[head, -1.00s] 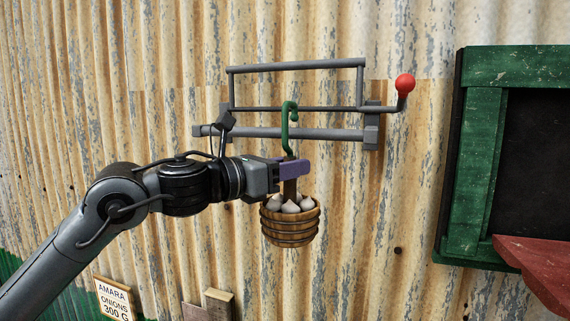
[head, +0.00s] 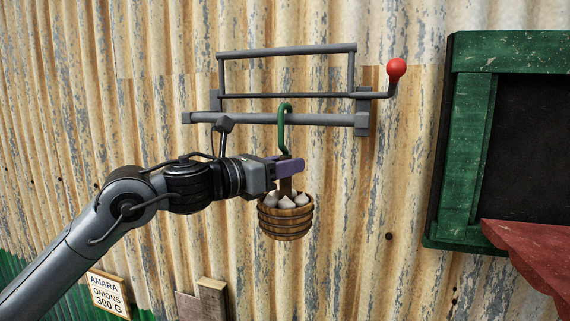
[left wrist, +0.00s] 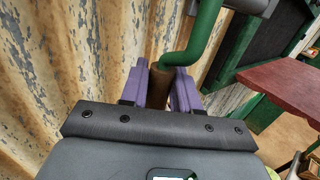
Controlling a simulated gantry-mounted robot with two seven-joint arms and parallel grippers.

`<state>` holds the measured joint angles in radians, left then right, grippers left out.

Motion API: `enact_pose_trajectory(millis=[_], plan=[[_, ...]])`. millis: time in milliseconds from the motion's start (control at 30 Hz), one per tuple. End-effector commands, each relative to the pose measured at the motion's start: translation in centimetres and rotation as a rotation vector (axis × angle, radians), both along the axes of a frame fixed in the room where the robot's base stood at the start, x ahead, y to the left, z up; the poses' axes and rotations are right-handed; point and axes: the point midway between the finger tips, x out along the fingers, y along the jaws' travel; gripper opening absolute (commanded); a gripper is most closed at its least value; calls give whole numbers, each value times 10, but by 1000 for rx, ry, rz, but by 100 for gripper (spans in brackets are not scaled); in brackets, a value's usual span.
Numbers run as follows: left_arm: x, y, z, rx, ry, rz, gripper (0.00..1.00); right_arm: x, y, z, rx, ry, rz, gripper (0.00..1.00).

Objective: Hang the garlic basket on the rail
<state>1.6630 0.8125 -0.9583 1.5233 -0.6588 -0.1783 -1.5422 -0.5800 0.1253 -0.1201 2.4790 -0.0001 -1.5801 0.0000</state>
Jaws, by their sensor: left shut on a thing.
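The garlic basket (head: 286,223) is a brown slatted tub with dark bands and pale garlic bulbs. A brown stem and a green hook (head: 281,136) rise above it, and it hangs upright below the rail. My left gripper (head: 290,170), with purple fingers, is shut on the brown stem; the left wrist view also shows the stem between the fingers (left wrist: 160,85). The hook's curved top crosses the lower grey rail (head: 325,119) and stands slightly above it. Its free tip is not clearly visible, and I cannot tell whether the hook rests on the rail. My right gripper is out of view.
Above the rail is a grey frame (head: 288,50), with a red-ball lever (head: 396,68) at its right. Behind is a corrugated wall (head: 370,200). A green-framed hatch (head: 475,140) with a red shelf (head: 535,250) stands right. An onion price sign (head: 108,294) is low left.

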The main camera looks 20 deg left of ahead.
Motion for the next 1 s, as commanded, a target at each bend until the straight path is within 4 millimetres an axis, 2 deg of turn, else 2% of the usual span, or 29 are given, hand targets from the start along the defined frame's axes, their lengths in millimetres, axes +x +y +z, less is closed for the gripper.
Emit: enact_pose_trajectory(millis=[333,367,533,833,1000], plan=[[0,0,1,-2,-3,0,0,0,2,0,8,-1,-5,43],[-1,0,1,-2,-3,0,35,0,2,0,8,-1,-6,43],[0,0,1,-1,-2,0,60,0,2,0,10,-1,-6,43],[0,1,-2,1,1,0,60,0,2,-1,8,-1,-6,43],[-10,7,-3,-1,-2,0,60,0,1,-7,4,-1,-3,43]])
